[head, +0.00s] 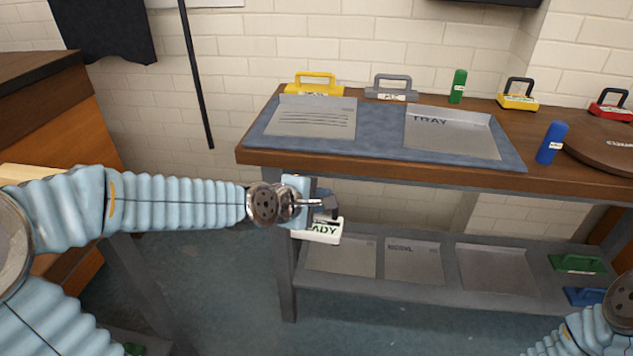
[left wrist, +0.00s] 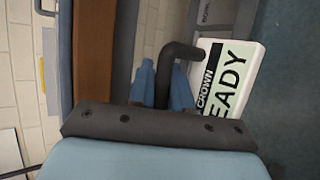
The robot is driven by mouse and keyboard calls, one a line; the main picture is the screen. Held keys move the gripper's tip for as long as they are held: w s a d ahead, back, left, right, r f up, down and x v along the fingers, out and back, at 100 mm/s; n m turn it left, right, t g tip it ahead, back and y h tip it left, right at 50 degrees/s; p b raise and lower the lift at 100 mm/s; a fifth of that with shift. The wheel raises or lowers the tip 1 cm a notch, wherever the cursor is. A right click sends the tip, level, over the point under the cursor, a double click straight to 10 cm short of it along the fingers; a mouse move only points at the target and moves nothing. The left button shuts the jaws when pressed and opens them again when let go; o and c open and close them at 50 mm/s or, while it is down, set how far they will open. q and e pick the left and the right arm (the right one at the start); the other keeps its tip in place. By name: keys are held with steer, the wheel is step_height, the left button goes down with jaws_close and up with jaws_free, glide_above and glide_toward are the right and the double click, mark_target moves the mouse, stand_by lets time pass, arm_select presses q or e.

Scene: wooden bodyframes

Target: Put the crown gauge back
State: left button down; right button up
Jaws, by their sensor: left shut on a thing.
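The crown gauge (head: 322,232) is a white block with a dark handle. Its label reads "CROWN" and "READY" in the left wrist view (left wrist: 232,75). My left gripper (head: 326,203) is shut on the handle and holds the gauge in the air, in front of the bench's left leg and near the left end of the lower shelf. In the left wrist view the blue fingers (left wrist: 165,88) close around the black handle, and the block hangs beyond them. Only part of my right arm shows at the lower right, and its gripper is out of frame.
The wooden bench (head: 390,173) carries a blue mat (head: 380,140) with two grey plates, one marked "TRAY" (head: 455,140). Yellow, grey and red handled blocks and green and blue cylinders stand around it. The lower shelf (head: 400,298) has several grey panels and green and blue handled blocks.

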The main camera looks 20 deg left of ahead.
arm_select(q)
step_height(320, 180, down, 10)
steer(key=w+d, duration=0.1)
steer(key=shift+w+f, duration=0.2)
steer(key=shift+w, duration=0.15)
steer(key=shift+f, duration=0.15)
